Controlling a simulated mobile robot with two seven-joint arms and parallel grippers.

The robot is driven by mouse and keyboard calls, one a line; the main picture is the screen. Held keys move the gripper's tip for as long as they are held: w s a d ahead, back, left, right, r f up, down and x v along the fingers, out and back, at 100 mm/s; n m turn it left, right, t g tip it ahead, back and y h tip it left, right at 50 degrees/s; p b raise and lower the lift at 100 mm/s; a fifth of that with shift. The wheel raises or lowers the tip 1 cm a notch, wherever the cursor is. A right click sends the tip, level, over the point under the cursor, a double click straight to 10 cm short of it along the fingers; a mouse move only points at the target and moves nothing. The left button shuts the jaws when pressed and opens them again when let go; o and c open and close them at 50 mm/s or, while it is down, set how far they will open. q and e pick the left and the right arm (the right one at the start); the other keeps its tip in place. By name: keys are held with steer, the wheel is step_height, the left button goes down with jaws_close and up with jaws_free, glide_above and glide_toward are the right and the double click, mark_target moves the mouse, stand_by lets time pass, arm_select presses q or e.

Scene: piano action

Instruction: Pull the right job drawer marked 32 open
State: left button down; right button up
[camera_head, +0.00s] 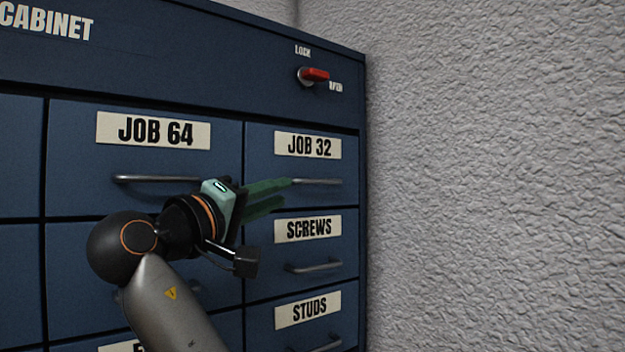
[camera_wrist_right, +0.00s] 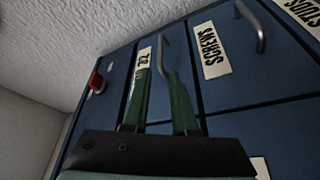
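The JOB 32 drawer (camera_head: 262,185) is at the upper right of the blue cabinet and sits flush with its neighbours. Its grey bar handle (camera_head: 320,182) is below the label; the handle (camera_wrist_right: 161,50) also shows in the right wrist view. My right gripper (camera_head: 287,191) has green fingers, spread apart and empty, with the tips at the left end of the handle. In the right wrist view the gripper (camera_wrist_right: 158,71) has the near end of the handle between or just ahead of its fingertips; contact cannot be told. My left gripper is not in view.
A red lock lever (camera_head: 316,74) sits above, between LOCK and OPEN markings. The JOB 64 drawer (camera_head: 75,160) is left, the SCREWS drawer (camera_head: 345,250) and STUDS drawer (camera_head: 352,315) below. A rough grey wall (camera_head: 490,180) stands right of the cabinet.

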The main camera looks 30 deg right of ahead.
mark_target(310, 182)
steer(key=p+x, duration=0.2)
steer(key=x, duration=0.7)
steer(key=shift+w+d+r, duration=0.1)
steer(key=shift+d+r, duration=0.05)
steer(key=shift+d, duration=0.15)
steer(key=shift+w+d+p, duration=0.3)
steer(key=shift+d+p, duration=0.05)
steer(key=shift+d, duration=0.2)
steer(key=shift+c, duration=0.4)
jaws_close()
